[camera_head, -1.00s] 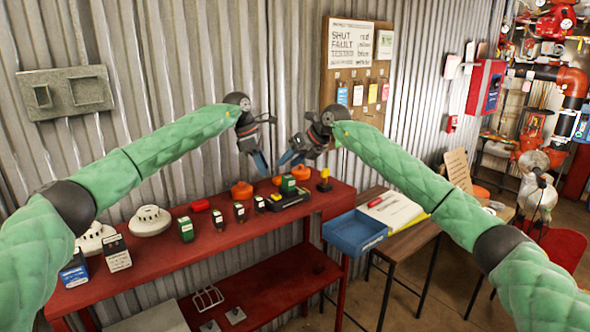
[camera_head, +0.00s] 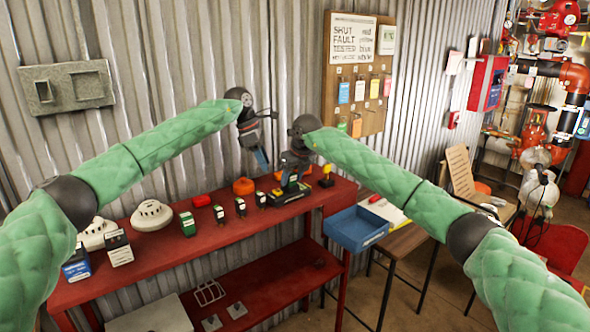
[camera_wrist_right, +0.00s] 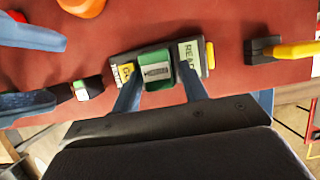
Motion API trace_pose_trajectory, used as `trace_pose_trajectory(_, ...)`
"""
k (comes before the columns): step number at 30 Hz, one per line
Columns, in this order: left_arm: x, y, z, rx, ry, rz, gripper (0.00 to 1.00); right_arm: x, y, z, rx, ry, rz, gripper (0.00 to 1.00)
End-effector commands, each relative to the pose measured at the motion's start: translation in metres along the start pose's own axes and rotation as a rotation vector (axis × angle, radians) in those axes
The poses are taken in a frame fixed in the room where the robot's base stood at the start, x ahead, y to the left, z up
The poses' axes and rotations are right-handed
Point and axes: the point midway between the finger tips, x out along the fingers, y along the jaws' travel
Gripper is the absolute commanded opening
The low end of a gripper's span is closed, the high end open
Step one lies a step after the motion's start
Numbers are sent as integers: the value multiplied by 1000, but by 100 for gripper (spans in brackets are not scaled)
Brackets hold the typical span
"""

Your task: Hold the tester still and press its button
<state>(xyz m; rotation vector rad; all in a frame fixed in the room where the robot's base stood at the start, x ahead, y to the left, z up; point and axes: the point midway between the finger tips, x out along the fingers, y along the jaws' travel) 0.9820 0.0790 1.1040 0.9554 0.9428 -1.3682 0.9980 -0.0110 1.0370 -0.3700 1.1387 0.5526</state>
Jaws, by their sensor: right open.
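The tester (camera_wrist_right: 117,73) is a dark, flat case on the red bench, with a yellow label and a pale label reading something like "READ". A green block (camera_wrist_right: 155,70) sits on its middle. In the head view the tester (camera_head: 288,194) is near the bench's right end, partly hidden by my right gripper (camera_head: 290,180). In the wrist view the right gripper (camera_wrist_right: 158,85) is open, one finger on each side of the green block; contact is unclear. My left gripper (camera_head: 262,158) hangs above the bench, left of the tester; its parted fingers show in the wrist view (camera_wrist_right: 35,70). I cannot make out the button.
A yellow-handled item on a black base (camera_wrist_right: 280,50) stands right of the tester. An orange round object (camera_head: 243,187) and small modules (camera_head: 240,207) are to the left. A blue tray (camera_head: 355,229) is on the side table. The bench front (camera_head: 240,232) is clear.

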Motion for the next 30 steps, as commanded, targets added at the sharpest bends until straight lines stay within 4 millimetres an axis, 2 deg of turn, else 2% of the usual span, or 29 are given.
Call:
trace_pose_trajectory(6, 0, 0, 0, 0, 0, 0, 36, 21, 0, 0, 1, 0, 0, 44)
trace_pose_trajectory(14, 0, 0, 0, 0, 0, 0, 36, 23, 0, 0, 0, -1, 0, 44)
trace_pose_trajectory(20, 0, 0, 0, 0, 0, 0, 36, 23, 0, 0, 1, -1, 0, 8)
trace_pose_trajectory(26, 0, 0, 0, 0, 0, 0, 0, 23, 0, 0, 1, -1, 0, 7)
trace_pose_trajectory(30, 0, 0, 0, 0, 0, 0, 0, 23, 0, 0, 1, -1, 0, 7)
